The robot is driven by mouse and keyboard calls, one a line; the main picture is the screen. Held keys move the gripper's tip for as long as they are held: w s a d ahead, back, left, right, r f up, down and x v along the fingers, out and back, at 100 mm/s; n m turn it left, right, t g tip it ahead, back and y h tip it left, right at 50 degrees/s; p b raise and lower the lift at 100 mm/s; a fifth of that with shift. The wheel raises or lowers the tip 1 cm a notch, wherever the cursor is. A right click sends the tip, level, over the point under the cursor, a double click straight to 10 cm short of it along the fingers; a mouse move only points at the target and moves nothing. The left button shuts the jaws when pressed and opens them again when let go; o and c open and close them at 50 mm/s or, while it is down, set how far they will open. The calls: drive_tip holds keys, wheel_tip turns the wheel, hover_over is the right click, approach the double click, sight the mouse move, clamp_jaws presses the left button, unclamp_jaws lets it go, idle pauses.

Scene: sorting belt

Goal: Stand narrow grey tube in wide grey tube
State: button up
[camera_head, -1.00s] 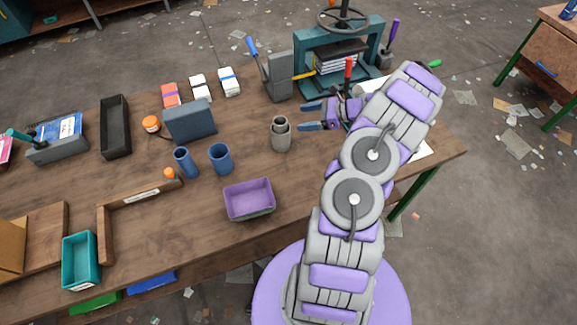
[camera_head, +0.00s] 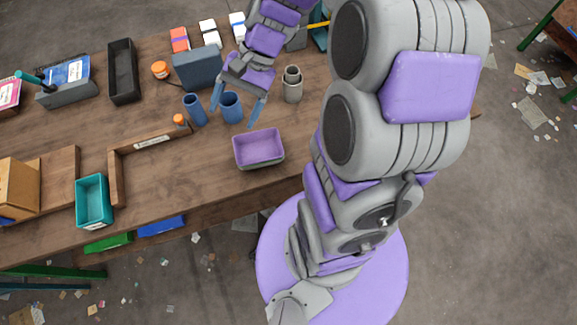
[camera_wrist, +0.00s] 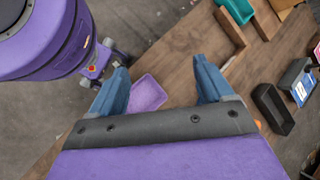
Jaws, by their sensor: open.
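The narrow grey tube (camera_head: 292,72) stands upright inside the wide grey tube (camera_head: 292,93), with its rim showing above the wide one. Both are on the wooden table, right of the blue tubes. My gripper (camera_head: 236,108) is open, with its fingers pointing down around the wide blue tube (camera_head: 231,100) as the head view sees it. I cannot tell how high above it they are. It is left of the grey tubes and apart from them. In the wrist view my gripper (camera_wrist: 160,70) has nothing between its fingers. The grey tubes do not show there.
A narrow blue tube (camera_head: 195,110) stands left of the wide blue one. A purple tray (camera_head: 259,148) lies in front, also in the wrist view (camera_wrist: 149,93). A blue-grey block (camera_head: 195,67) stands behind the blue tubes. A black tray (camera_head: 123,72) and a teal bin (camera_head: 94,201) are further left.

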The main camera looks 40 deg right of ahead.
drive_tip(key=s+r+n+h, duration=0.2)
drive_tip(key=s+n+h, duration=0.5)
drive_tip(key=s, duration=1.2)
drive_tip(key=shift+s+d+n, duration=0.15)
drive_tip(key=shift+s+n, duration=0.05)
drive_tip(key=shift+n, duration=0.9)
